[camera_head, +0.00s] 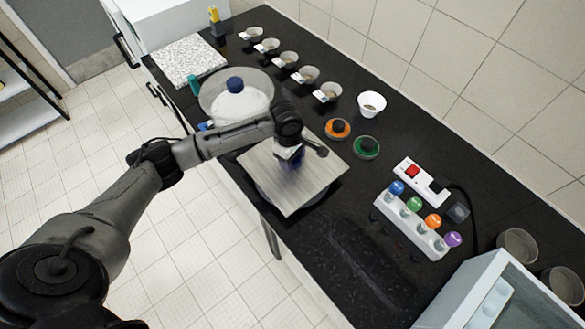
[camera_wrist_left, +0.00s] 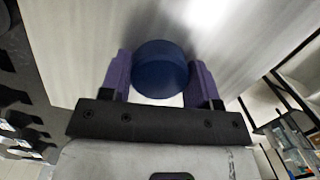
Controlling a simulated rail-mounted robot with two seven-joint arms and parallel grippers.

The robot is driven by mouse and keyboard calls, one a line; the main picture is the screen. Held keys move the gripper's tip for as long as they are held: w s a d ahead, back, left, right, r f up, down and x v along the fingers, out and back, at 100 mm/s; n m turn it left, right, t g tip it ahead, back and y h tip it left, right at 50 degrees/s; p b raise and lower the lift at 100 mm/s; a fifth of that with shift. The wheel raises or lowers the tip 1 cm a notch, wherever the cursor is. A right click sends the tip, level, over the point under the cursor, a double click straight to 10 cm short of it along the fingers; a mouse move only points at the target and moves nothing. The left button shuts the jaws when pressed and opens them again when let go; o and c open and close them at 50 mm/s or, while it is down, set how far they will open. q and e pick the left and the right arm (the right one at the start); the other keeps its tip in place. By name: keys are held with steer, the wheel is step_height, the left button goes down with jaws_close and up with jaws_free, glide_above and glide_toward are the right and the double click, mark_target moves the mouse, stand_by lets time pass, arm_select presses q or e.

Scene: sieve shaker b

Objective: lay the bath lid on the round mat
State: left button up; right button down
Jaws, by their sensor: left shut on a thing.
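The bath lid (camera_head: 315,170) is a flat, square, brushed-metal plate with a dark blue knob in its middle. My left gripper (camera_head: 290,160) is over the lid's middle, shut on the knob. In the left wrist view the round blue knob (camera_wrist_left: 160,70) sits between the purple fingers of the left gripper (camera_wrist_left: 160,82), with the lid's pale metal face (camera_wrist_left: 90,40) beyond. My right gripper is not in view.
A white rack (camera_head: 405,225) of colour-capped bottles stands farther right. Several small cups line the back.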

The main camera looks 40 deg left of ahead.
mark_target(293, 167)
arm_select(q)
steer(key=shift+f+b, duration=0.35)
steer(key=shift+f, duration=2.1)
steer(key=shift+f, duration=0.15)
steer(key=o, duration=1.2)
